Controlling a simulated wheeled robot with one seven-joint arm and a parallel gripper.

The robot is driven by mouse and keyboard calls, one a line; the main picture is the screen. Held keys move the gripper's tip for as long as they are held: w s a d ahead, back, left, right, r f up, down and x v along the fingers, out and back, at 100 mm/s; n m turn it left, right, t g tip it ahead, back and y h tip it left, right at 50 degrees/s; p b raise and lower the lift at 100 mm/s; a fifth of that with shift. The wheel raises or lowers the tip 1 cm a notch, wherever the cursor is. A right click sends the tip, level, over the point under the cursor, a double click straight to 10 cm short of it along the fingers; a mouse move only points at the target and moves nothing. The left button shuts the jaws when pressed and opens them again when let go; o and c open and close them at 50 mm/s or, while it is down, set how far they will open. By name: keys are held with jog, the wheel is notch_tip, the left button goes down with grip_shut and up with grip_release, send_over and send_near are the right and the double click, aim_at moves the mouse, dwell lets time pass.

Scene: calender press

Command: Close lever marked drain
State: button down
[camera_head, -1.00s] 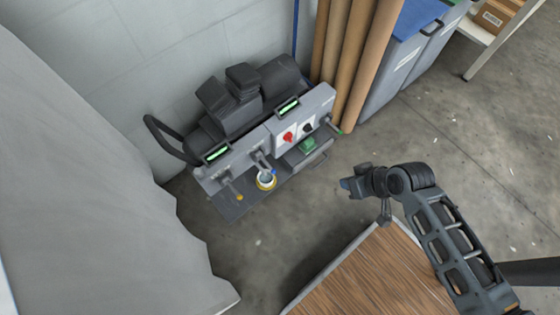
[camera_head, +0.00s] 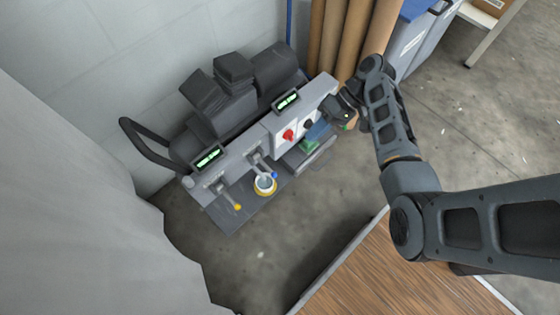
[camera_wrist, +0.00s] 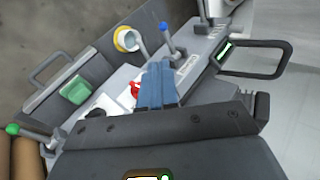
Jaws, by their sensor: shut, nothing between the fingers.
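The grey press (camera_head: 230,158) stands against the wall and has several levers on its front. One lever has a blue tip (camera_head: 274,175), one a yellow tip (camera_head: 238,206). In the wrist view the blue-tipped lever (camera_wrist: 166,30) stands at the top middle, and a green-tipped lever (camera_wrist: 14,129) is at the lower left. Their markings are too small to read, so I cannot tell which is marked drain. My gripper (camera_head: 317,130) has blue fingers, is shut and empty, and is over the right part of the press front. Its fingers (camera_wrist: 157,80) partly hide the panel.
A red knob (camera_head: 288,134) and a black knob (camera_head: 308,124) sit on the panel. A yellow-rimmed cup (camera_head: 265,187) and a green block (camera_head: 308,146) are below. Brown rolls (camera_head: 345,40) stand on the right; a wooden tabletop (camera_head: 385,280) is in front.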

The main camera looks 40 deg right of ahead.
dwell(0.3)
jog(key=b, duration=0.4)
send_near(265, 166)
notch_tip(265, 166, down, 4)
jog(key=s+a, duration=0.2)
jog(key=shift+w+a+f+b, duration=0.15)
jog(key=shift+a+f+b, duration=0.3)
jog(key=shift+a, duration=0.35)
